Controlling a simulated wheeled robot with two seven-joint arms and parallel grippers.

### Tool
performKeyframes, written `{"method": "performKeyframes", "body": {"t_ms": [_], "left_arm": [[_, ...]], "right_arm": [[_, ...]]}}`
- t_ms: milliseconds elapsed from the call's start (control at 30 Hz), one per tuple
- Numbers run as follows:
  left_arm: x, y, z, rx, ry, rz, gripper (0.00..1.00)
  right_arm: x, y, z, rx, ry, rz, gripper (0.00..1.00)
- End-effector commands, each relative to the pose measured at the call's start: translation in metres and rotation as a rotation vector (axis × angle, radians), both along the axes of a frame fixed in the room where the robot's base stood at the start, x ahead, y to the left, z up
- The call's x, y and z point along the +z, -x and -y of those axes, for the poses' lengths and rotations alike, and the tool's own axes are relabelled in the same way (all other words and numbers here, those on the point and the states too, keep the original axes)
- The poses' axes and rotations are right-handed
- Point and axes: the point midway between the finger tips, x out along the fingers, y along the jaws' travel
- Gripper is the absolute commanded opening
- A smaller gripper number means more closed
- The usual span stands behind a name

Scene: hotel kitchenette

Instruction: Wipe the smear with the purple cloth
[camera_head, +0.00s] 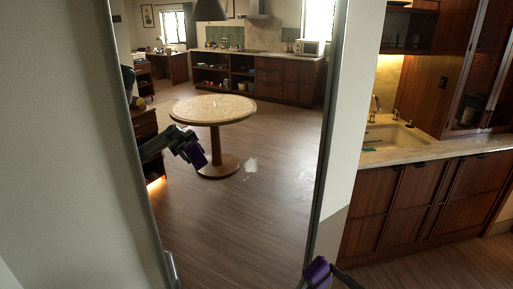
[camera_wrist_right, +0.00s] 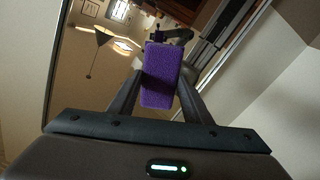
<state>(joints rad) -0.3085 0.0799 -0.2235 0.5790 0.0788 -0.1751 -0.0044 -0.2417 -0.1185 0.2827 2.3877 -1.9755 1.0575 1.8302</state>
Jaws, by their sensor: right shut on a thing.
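The purple cloth (camera_wrist_right: 161,80), a thick block shape, is gripped between the fingers of my right gripper (camera_wrist_right: 160,100). In the head view the cloth (camera_head: 317,270) and my right gripper (camera_head: 333,274) are at the bottom edge, by the right frame of a tall glossy panel (camera_head: 215,245) that looks like a mirror. A gripper with a purple block inside the panel looks like my reflection. A pale whitish smear (camera_head: 251,165) shows on the panel, well above and left of the cloth. A fainter haze lies to its right. My left gripper is not in view.
The panel has a metal frame and a handle (camera_head: 171,268) at lower left. A round table (camera_head: 213,109) and kitchen cabinets show within it. To the right, past a pale wall edge, is a counter (camera_head: 440,150) with a sink (camera_head: 392,135).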

Motion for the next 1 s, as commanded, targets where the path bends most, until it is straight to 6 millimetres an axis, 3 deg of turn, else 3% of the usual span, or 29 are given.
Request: {"method": "performKeyframes", "body": {"t_ms": [567, 767, 1000], "left_arm": [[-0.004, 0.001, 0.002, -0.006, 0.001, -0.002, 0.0], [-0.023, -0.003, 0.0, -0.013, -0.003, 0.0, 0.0], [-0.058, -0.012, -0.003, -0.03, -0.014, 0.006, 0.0]], "right_arm": [[-0.004, 0.0, 0.001, -0.004, 0.001, 0.0, 0.27], [-0.022, -0.004, 0.009, -0.024, 0.002, -0.001, 0.27], [-0.055, -0.014, 0.026, -0.071, 0.003, -0.002, 0.27]]}}
